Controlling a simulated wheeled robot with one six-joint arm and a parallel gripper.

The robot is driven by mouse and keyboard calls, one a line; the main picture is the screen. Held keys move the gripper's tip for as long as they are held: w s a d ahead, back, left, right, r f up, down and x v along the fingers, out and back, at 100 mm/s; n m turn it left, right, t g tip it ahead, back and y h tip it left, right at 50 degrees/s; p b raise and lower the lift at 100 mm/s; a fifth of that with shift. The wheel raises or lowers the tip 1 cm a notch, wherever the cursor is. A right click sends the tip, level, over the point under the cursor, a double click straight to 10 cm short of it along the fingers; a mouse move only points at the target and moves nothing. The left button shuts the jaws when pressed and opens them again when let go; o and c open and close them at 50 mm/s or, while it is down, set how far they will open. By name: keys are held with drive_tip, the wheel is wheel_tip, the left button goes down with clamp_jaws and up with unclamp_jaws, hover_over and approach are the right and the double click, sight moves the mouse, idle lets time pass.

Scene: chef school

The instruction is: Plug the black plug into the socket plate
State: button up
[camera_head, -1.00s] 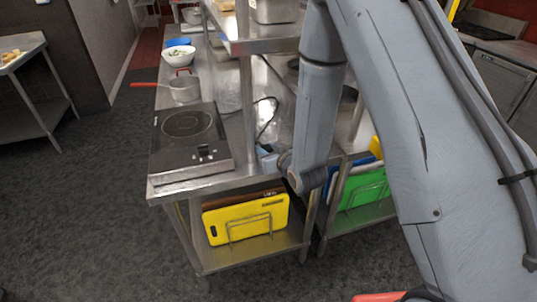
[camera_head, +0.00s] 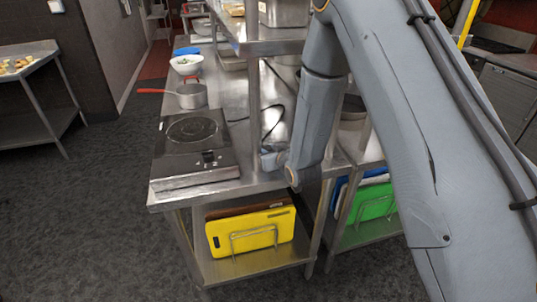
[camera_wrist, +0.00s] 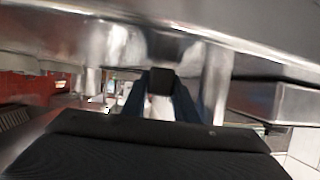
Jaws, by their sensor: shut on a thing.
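In the wrist view my gripper (camera_wrist: 160,92) is shut on a small dark block, the black plug (camera_wrist: 160,80), held between two bluish fingers. A steel surface lies just beyond and above it; I cannot tell whether they touch. In the head view my gripper (camera_head: 270,160) is small and partly hidden behind my arm, beside a steel post over the counter. A black cable (camera_head: 272,118) loops over the counter from near the induction cooktop (camera_head: 192,150). I cannot make out the socket plate in either view.
The steel counter (camera_head: 232,98) also carries a red-handled pot (camera_head: 192,96) and a white bowl (camera_head: 186,64). A steel shelf (camera_head: 270,46) on posts overhangs it. Yellow (camera_head: 250,232) and green (camera_head: 376,202) boards stand in racks below. Carpet (camera_head: 80,220) at left is clear.

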drive_tip(key=shift+w, duration=0.15)
drive_tip(key=o, duration=1.2)
drive_tip(key=shift+a, duration=0.15)
